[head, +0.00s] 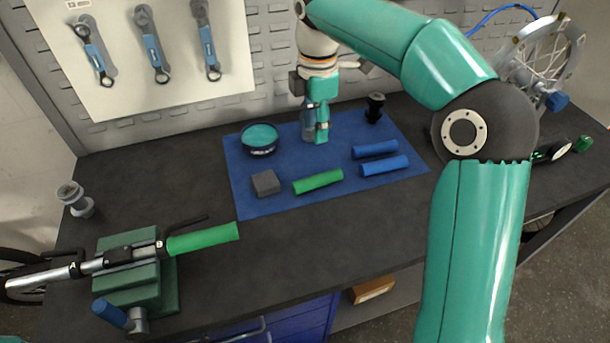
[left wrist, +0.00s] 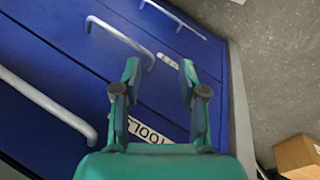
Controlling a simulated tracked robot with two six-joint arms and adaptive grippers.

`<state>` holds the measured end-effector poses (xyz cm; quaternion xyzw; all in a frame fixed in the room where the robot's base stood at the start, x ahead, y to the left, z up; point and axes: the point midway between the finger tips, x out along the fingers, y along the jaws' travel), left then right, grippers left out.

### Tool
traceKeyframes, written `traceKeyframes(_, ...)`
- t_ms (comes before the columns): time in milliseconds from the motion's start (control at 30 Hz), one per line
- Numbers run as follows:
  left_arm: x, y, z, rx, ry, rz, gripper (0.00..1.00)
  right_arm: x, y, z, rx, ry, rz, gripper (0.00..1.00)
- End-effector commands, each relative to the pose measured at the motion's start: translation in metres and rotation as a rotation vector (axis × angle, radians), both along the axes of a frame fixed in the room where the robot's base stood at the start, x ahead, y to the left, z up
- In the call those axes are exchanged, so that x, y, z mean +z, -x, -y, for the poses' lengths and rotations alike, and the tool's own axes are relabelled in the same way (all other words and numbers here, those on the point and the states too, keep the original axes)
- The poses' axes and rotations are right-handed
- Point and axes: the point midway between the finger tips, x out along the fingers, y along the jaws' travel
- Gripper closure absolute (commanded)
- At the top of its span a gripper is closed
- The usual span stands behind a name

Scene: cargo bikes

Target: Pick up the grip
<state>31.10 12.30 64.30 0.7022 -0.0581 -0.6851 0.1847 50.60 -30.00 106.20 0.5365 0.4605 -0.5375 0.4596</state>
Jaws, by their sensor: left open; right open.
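A loose green grip (head: 318,181) lies on the blue mat (head: 280,202) on the bench. Two blue grips (head: 375,149) (head: 384,165) lie side by side to its right. Another green grip (head: 203,239) is on the end of the clamped handlebar (head: 88,266) at the left. My right gripper (head: 318,132) is over the back of the mat, behind the loose green grip and apart from it. It is open. A greyish-blue item (head: 307,127) shows beside its fingers, partly hidden. My left gripper (left wrist: 160,82) is open and empty in front of the blue drawers.
A round teal-topped tin (head: 259,139), a grey block (head: 266,183) and a small black part (head: 375,107) are on the mat. A green vise (head: 160,290) holds the handlebar. Blue drawers (left wrist: 65,75) with bar handles face the left wrist. Bare bench lies in front of the mat.

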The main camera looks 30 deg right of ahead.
Motion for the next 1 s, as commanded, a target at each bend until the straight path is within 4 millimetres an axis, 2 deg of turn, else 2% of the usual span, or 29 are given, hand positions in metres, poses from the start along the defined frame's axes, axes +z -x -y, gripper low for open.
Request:
traceKeyframes(200, 0.000, 0.000, 0.000, 0.000, 0.000, -0.001, 0.58, 0.000, -0.002, -0.004, 0.006, 0.000, 0.000, 0.58)
traceKeyframes(233, 0.000, 0.000, 0.000, 0.000, 0.000, -0.001, 0.57, 0.000, -0.002, -0.004, 0.007, 0.000, 0.000, 0.57)
traceKeyframes(333, 0.000, 0.000, 0.000, 0.000, 0.000, -0.001, 0.40, 0.000, -0.003, -0.006, 0.011, 0.000, 0.001, 0.40)
traceKeyframes(533, -0.002, 0.000, 0.000, 0.000, 0.000, 0.000, 0.40, -0.009, -0.005, -0.008, 0.016, 0.000, -0.002, 0.40)
traceKeyframes(667, -0.007, 0.000, 0.000, 0.000, 0.000, 0.000, 0.40, -0.030, -0.004, -0.008, 0.016, 0.000, -0.004, 0.40)
traceKeyframes(1000, -0.015, 0.000, 0.000, 0.000, 0.000, 0.000, 0.40, -0.099, -0.005, -0.008, 0.018, -0.001, -0.004, 0.40)
